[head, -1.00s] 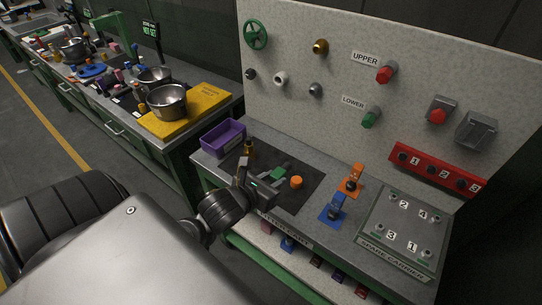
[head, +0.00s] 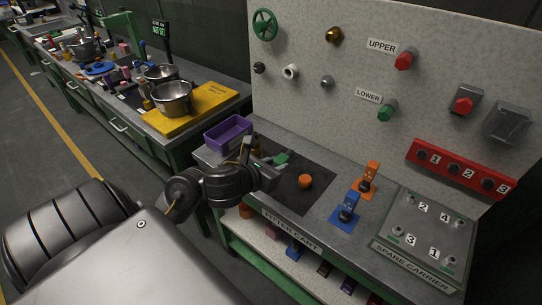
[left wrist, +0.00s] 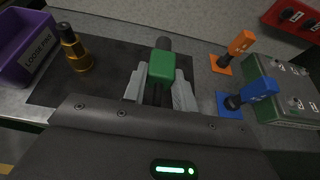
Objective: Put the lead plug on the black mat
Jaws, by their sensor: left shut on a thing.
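A green block with a dark round end, likely the lead plug, is held between the fingers of my left gripper (left wrist: 160,88). The green block (left wrist: 162,66) also shows in the head view (head: 282,158), at the gripper's tip. It is over the back part of the black mat (head: 318,188); I cannot tell whether it touches it. An orange round piece (head: 305,181) stands on the mat, right of the gripper. A brass fitting (left wrist: 76,50) stands at the mat's left side. My right gripper is not in view.
A purple bin (head: 228,133) is left of the mat. A blue plug-like piece (head: 347,208) and an orange one (head: 369,178) stand on bases to the right, before the spare carrier (head: 425,233). A speckled panel (head: 300,105) rises behind. The mat's front is clear.

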